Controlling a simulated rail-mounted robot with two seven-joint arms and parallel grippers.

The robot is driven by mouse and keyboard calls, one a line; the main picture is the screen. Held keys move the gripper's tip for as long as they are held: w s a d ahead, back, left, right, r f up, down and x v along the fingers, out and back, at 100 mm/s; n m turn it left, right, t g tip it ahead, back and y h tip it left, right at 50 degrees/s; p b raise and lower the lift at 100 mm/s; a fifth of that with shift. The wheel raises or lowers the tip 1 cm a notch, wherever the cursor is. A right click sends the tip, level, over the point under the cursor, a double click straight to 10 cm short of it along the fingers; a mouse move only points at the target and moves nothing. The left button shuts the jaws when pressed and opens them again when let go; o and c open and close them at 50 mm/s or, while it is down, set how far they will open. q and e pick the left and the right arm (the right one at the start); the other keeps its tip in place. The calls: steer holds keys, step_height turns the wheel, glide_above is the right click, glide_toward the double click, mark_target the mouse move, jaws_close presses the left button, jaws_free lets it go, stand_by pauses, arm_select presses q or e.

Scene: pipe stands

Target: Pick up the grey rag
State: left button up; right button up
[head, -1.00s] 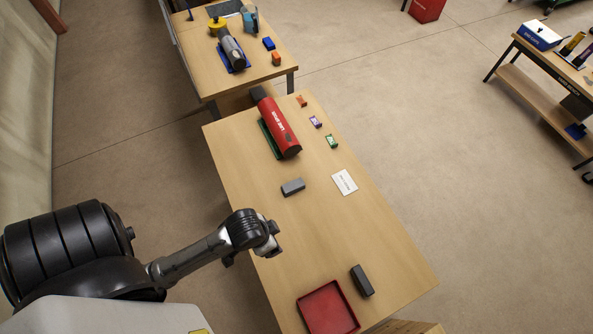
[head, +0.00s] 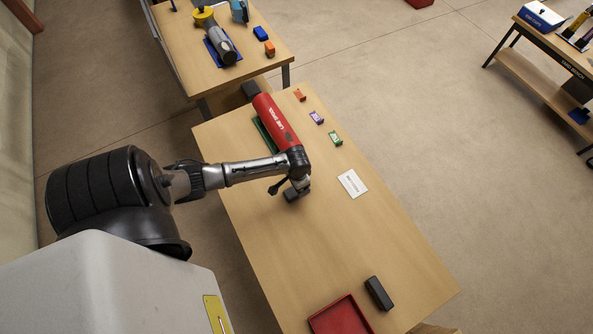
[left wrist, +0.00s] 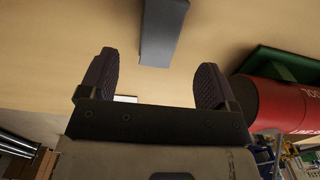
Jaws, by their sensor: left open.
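A grey block-shaped thing (left wrist: 163,30), which looks like the grey rag, lies on the wooden table (head: 375,240). In the left wrist view it is at the top, ahead of my left gripper and between the lines of its fingers, apart from both. My left gripper (left wrist: 154,82) is open and empty. In the head view my left gripper (head: 290,188) is over this grey thing and hides most of it. A darker grey block (head: 379,293) lies near the red tray. My right gripper is not in view.
A red cylinder (head: 274,120) on a green stand (head: 264,135) is close to my left gripper. A white card (head: 353,183) and small orange, purple and green pieces lie to the right. A red tray (head: 340,316) sits at the front. The table's middle is clear.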

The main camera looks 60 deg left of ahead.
arm_select(q)
steer(key=shift+s+f, duration=0.1)
steer(key=shift+f, duration=3.25)
steer(key=c, duration=1)
